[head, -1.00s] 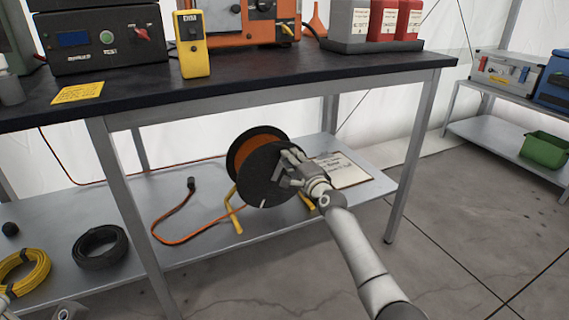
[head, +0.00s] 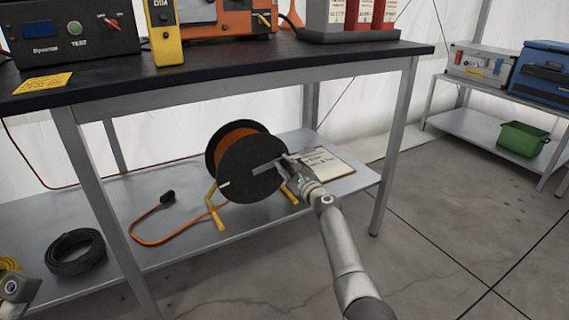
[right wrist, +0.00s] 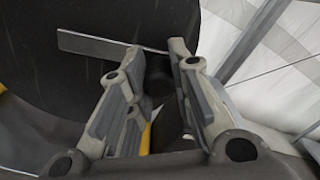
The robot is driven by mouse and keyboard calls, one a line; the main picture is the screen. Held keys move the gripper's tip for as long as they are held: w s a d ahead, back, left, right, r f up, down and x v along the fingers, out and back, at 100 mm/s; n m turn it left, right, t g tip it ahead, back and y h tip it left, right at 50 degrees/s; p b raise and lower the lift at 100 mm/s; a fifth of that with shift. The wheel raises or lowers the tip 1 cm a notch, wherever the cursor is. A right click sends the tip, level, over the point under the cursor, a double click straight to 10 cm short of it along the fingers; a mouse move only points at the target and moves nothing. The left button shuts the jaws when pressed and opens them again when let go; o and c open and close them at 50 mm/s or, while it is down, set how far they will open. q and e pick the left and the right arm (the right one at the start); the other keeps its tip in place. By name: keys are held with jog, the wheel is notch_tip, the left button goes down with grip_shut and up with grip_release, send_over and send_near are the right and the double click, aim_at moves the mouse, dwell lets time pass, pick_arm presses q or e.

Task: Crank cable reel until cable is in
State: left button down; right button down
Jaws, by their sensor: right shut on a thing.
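The cable reel (head: 240,175) stands on the lower shelf on a yellow stand (head: 210,200), with black flanges and orange cable between them. A flat grey crank arm (head: 266,168) runs from the hub toward the right rim; it also shows in the right wrist view (right wrist: 105,48). My right gripper (head: 284,163) is shut on the dark crank handle (right wrist: 163,72) at the arm's end. The loose orange cable (head: 150,241) curves over the shelf to a black plug (head: 168,197). My left gripper (head: 15,287) shows only partly at the lower left edge; its jaws cannot be made out.
The reel sits under the dark tabletop (head: 225,65), between metal legs. A paper sheet (head: 330,166) lies on the shelf behind my right gripper. A black cable coil (head: 75,252) lies left on the shelf. Floor at right is clear.

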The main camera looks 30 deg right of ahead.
aim_at(279, 174)
jog(key=shift+a+f+m, duration=0.15)
jog(key=shift+f+m, duration=1.15)
jog(key=shift+m, duration=0.35)
jog(key=shift+a+f+m, duration=0.1)
jog(key=shift+f+m, duration=1.2)
jog(key=shift+m, duration=0.35)
jog(key=c, duration=1.3)
grip_release()
jog(key=shift+f, duration=0.1)
jog(key=shift+o, duration=0.2)
jog(key=s, duration=1.2)
